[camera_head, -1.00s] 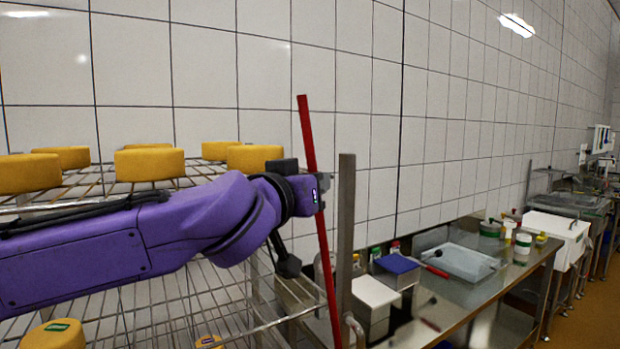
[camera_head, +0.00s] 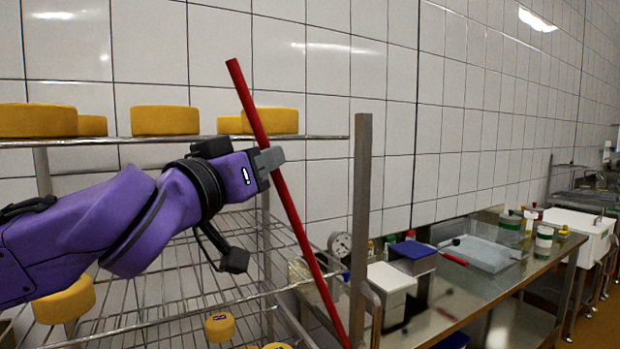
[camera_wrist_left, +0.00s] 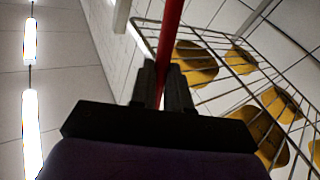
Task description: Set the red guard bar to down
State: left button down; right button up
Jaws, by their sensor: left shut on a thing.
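The red guard bar (camera_head: 291,207) is a long thin rod, tilted with its upper end toward the left in the head view. Its lower end runs out of the bottom of the picture, near a grey upright post (camera_head: 361,220). My left gripper (camera_head: 270,160) is shut on the bar, in its upper half. The left wrist view also shows the bar (camera_wrist_left: 171,30) running between the two fingers (camera_wrist_left: 162,88). My right gripper is not in view.
A wire rack (camera_head: 200,262) with yellow cheese wheels (camera_head: 165,120) stands behind and left of the bar. To the right is a steel counter (camera_head: 470,300) with a white box (camera_head: 391,277), a tray (camera_head: 484,254) and several jars. A tiled wall is behind.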

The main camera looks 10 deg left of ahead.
pick_arm(q)
jog(key=s+a+f+n+t+b, duration=0.4)
jog(key=s+a+f+b, duration=0.6)
jog(key=a+f+b, duration=0.2)
jog(key=a+b, duration=0.2)
jog(key=b, duration=0.1)
jog(key=shift+s+a+f+y+b, duration=0.2)
jog(key=shift+f+y+b, duration=0.05)
jog(key=shift+y+b, duration=0.05)
jog(key=c, duration=1.4)
grip_release()
jog(key=shift+b+v, duration=1.05)
jog(key=shift+v, duration=4.2)
